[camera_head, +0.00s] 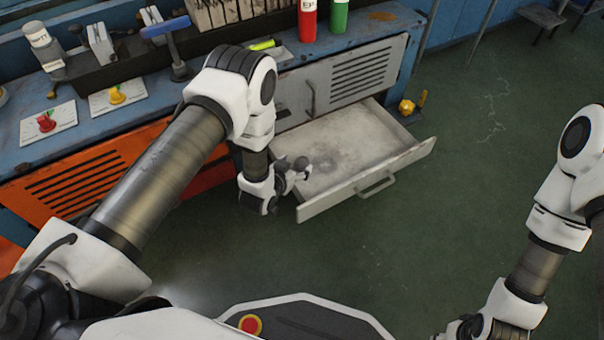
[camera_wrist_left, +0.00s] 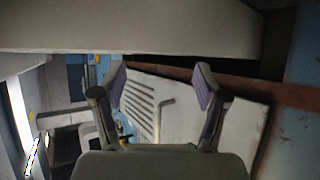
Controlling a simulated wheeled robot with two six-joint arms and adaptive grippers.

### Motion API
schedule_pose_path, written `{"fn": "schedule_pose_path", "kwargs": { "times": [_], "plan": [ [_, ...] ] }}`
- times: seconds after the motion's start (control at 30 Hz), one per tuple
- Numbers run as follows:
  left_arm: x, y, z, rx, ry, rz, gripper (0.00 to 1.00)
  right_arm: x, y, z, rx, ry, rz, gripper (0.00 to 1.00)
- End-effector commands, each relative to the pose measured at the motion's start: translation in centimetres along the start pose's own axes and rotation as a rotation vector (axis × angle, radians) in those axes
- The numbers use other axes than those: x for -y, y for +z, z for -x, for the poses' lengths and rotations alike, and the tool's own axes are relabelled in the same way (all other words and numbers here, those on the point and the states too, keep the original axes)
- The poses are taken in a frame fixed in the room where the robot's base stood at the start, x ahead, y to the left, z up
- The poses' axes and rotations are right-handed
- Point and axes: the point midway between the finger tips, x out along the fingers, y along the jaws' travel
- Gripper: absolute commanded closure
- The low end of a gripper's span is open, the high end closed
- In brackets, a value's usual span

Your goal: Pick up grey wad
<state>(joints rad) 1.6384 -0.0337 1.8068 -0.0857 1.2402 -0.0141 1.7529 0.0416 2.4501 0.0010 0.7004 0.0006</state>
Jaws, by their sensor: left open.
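I cannot make out a grey wad for sure in either view. The open drawer (camera_head: 390,150) has a pale floor with a darker grey smudge that looks like a stain. My left gripper (camera_head: 301,167) is at the drawer's left side, over its near left part, and hides some of the floor there. In the left wrist view my left gripper (camera_wrist_left: 160,88) is open, its two purple-padded fingers apart with nothing seen between them. My right gripper (camera_head: 468,328) is at the bottom edge, partly cut off and far from the drawer.
The drawer front has a handle (camera_head: 376,187). A blue workbench (camera_head: 20,150) runs along the back, with an orange vented panel (camera_head: 85,180) below. A red bottle (camera_head: 308,20) and a green bottle (camera_head: 339,15) stand on it. A yellow object (camera_head: 406,106) sits right of the drawer.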

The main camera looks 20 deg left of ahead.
Motion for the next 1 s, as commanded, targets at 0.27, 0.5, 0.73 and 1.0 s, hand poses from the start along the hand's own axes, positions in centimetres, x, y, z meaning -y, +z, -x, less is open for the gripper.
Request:
{"fn": "schedule_pose_path", "kwargs": {
  "times": [0.27, 0.5, 0.73, 1.0],
  "plan": [
    [0.2, 1.2, -4.6, -0.003, 0.000, 0.000, 0.27, -0.1, -0.1, -4.2, -0.004, 0.001, -0.007, 0.60],
    [0.2, 0.5, -6.4, 0.001, 0.000, 0.001, 0.27, -0.1, -0.2, -4.9, -0.007, 0.001, -0.011, 0.60],
    [0.2, 0.4, -6.3, 0.001, 0.000, 0.001, 0.62, -0.1, -0.2, -4.8, -0.007, 0.001, -0.011, 0.60],
    [0.2, 0.5, -6.3, 0.002, 0.000, 0.001, 0.80, -0.1, -0.2, -4.8, -0.006, 0.001, -0.011, 0.60]
  ]
}}
